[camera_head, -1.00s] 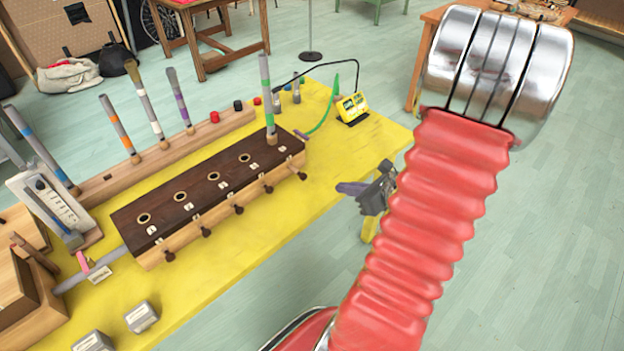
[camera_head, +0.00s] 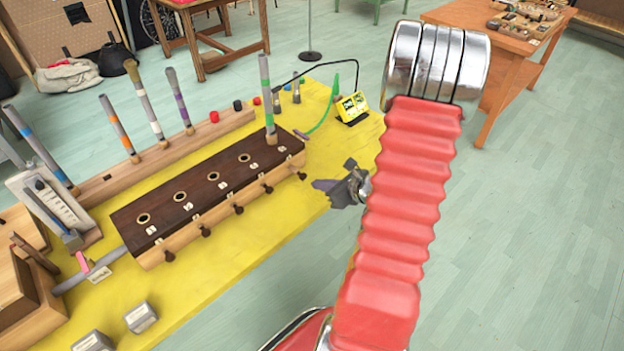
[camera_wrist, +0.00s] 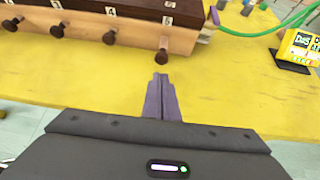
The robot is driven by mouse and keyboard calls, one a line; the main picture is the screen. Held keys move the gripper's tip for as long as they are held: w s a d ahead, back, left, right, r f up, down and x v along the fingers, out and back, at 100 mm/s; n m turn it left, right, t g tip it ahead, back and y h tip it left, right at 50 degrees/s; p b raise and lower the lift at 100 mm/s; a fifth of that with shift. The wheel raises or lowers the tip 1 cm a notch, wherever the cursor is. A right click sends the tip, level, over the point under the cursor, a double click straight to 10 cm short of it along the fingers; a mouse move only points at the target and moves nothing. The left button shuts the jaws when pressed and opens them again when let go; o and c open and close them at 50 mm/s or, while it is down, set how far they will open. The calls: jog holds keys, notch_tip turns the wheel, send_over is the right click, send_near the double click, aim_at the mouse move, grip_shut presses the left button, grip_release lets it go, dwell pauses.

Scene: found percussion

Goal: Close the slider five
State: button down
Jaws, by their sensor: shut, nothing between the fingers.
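The long dark-topped wooden box (camera_head: 210,190) lies on the yellow table with numbered labels and a row of dark slider knobs along its front. The slider five knob (camera_head: 302,176) is the rightmost, at the box's right end, and stands out from the front face. In the wrist view, the slider five knob (camera_wrist: 161,57) is just beyond my purple fingertips, below the label that reads 5. My gripper (camera_head: 317,185) is shut and empty, to the right of that knob and pointing at it. The wrist view shows my gripper (camera_wrist: 161,78) with its fingers together and a small gap to the knob.
A grey tube with a green band (camera_head: 266,95) stands upright in the box's right-end hole. A yellow device (camera_head: 351,107) with a green cable sits at the table's far right. Other slider knobs (camera_wrist: 109,38) lie to the left. The table front is clear near my gripper.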

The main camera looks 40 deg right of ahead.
aim_at(305, 177)
jog(key=shift+w+a, duration=0.1)
jog(key=shift+w, duration=1.65)
